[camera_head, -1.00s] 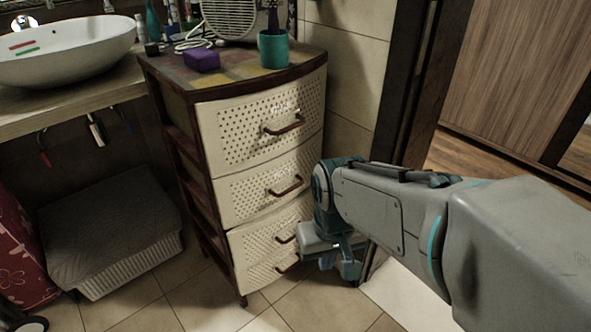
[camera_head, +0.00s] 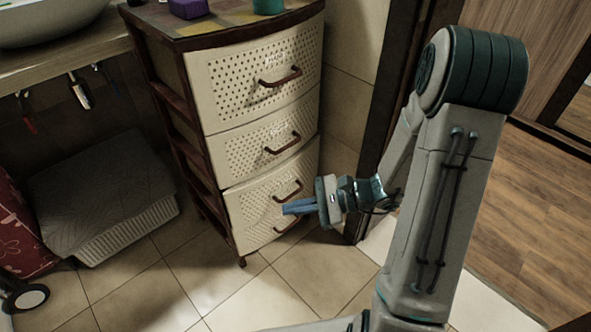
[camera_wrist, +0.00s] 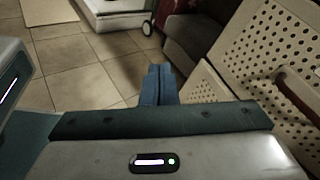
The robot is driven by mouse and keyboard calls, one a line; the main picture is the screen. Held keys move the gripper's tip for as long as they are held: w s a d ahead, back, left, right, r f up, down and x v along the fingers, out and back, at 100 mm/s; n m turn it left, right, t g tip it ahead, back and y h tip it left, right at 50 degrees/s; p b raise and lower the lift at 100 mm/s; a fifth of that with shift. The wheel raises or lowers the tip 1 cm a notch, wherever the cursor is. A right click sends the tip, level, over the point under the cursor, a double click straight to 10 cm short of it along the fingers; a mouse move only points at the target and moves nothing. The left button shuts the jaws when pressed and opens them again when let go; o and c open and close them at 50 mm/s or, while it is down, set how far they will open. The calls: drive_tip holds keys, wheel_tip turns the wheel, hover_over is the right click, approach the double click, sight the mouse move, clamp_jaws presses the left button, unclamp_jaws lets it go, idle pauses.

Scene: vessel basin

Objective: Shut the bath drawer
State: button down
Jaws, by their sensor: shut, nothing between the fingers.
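The bath drawer unit (camera_head: 232,160) is a dark brown frame with several cream perforated drawer fronts and brown bar handles. The top drawer (camera_head: 240,85) and second drawer (camera_head: 240,163) look nearly flush; I cannot tell how far any front stands out. The lower fronts (camera_head: 250,215) are partly hidden behind my gripper (camera_head: 290,208). My gripper is shut and empty, its blue fingers pointing left in front of the lower handles; contact is unclear. In the wrist view my fingers (camera_wrist: 158,85) are together, left of a perforated front (camera_wrist: 265,50) with a handle (camera_wrist: 296,96).
A grey-lidded basket (camera_head: 105,195) stands left under the counter (camera_head: 60,70) with its basin (camera_head: 50,20). A purple box (camera_head: 188,8) and a teal cup (camera_head: 268,5) sit on the unit. A dark door frame (camera_head: 385,110) is close on the right. Floor tiles in front are clear.

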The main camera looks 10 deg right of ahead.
drive_tip(key=w+d+f+m+t, duration=0.4)
drive_tip(key=w+m+t, duration=0.1)
drive_tip(key=m, duration=0.1)
drive_tip(key=m+t+h+b, duration=0.1)
drive_tip(key=m+t+h, duration=0.3)
drive_tip(key=m+t, duration=0.4)
approach(289, 165)
drive_tip(key=b+x, duration=0.4)
drive_tip(key=x, duration=0.1)
drive_tip(key=shift+w+a, duration=0.6)
drive_tip(key=shift+w, duration=0.15)
drive_tip(key=shift+r, duration=0.1)
